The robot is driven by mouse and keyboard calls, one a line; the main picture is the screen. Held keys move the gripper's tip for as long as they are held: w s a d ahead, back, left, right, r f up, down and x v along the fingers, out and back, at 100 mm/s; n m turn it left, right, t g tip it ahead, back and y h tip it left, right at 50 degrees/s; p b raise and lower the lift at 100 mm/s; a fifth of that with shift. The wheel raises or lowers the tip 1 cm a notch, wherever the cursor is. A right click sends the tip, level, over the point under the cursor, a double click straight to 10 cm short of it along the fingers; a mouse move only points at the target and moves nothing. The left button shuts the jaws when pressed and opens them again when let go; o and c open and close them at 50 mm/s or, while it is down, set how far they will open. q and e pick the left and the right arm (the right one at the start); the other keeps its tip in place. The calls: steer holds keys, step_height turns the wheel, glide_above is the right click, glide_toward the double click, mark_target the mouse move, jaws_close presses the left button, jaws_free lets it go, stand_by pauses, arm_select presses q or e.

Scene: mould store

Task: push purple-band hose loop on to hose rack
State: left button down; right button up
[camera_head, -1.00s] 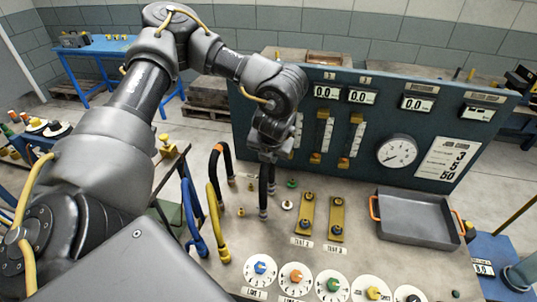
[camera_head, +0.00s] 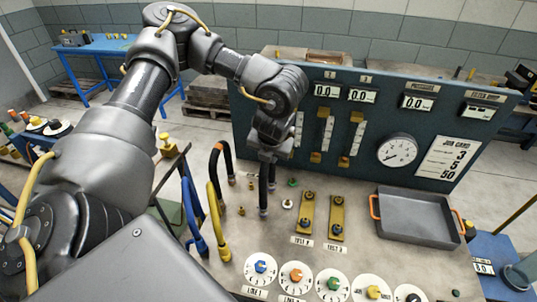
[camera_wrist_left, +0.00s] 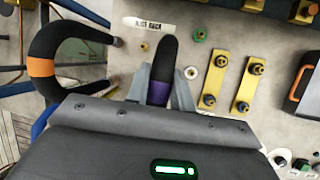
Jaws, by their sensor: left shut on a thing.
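The purple-band hose loop is black. In the wrist view, its dark end and purple band (camera_wrist_left: 157,95) show between the fingers of my left gripper (camera_wrist_left: 161,84), which is shut on it. In the head view, the hose (camera_head: 264,195) hangs below my left gripper (camera_head: 266,162), with its lower end close to the bench top; I cannot tell whether it touches. A label that seems to read hose rack (camera_wrist_left: 150,24) lies on the bench beyond the hose. My right gripper is not in view.
An orange-band black hose loop (camera_head: 215,160), a yellow one (camera_head: 217,215) and a blue one (camera_head: 192,215) stand left of my gripper. Two brass test plates (camera_head: 307,213), a grey tray (camera_head: 415,215) and a blue gauge panel (camera_head: 370,125) are to the right. Dials line the front.

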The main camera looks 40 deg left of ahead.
arm_select(q)
steer(key=shift+w, duration=0.1)
steer(key=c, duration=1.1)
jaws_free()
steer(key=shift+d, duration=0.1)
steer(key=b+v, duration=0.1)
steer(key=v, duration=0.9)
steer(key=shift+d+r+b, duration=0.1)
steer(key=shift+r+b, duration=0.2)
steer(key=shift+r, duration=0.05)
